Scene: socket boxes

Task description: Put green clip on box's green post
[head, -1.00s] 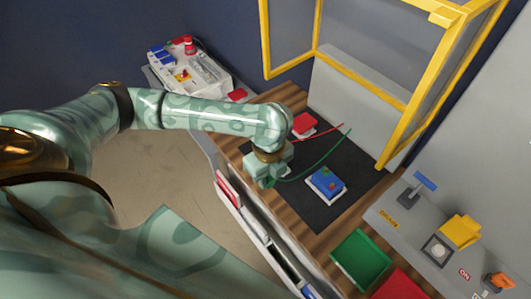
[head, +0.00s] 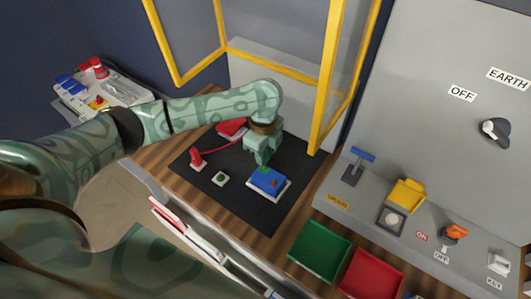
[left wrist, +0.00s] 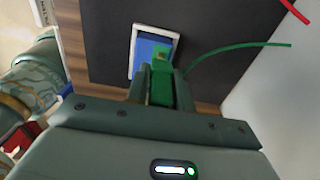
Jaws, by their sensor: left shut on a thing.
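The blue box (head: 266,184) sits on a white base on the black mat in the head view. In the left wrist view the blue box (left wrist: 150,50) lies just beyond my fingertips. My left gripper (head: 262,165) points down at the box's upper side. In the left wrist view my left gripper (left wrist: 160,88) is shut on the green clip (left wrist: 161,84), with a green lead (left wrist: 225,47) curving off to the right. The clip covers part of the box, and I cannot tell whether it touches the green post. My right gripper is not in view.
A red box (head: 233,127), a red clip on a stand (head: 196,160) and a small white holder (head: 220,179) are on the mat (head: 240,207). A green tray (head: 320,251) and a red tray (head: 371,275) stand in front. A yellow frame (head: 329,85) rises behind.

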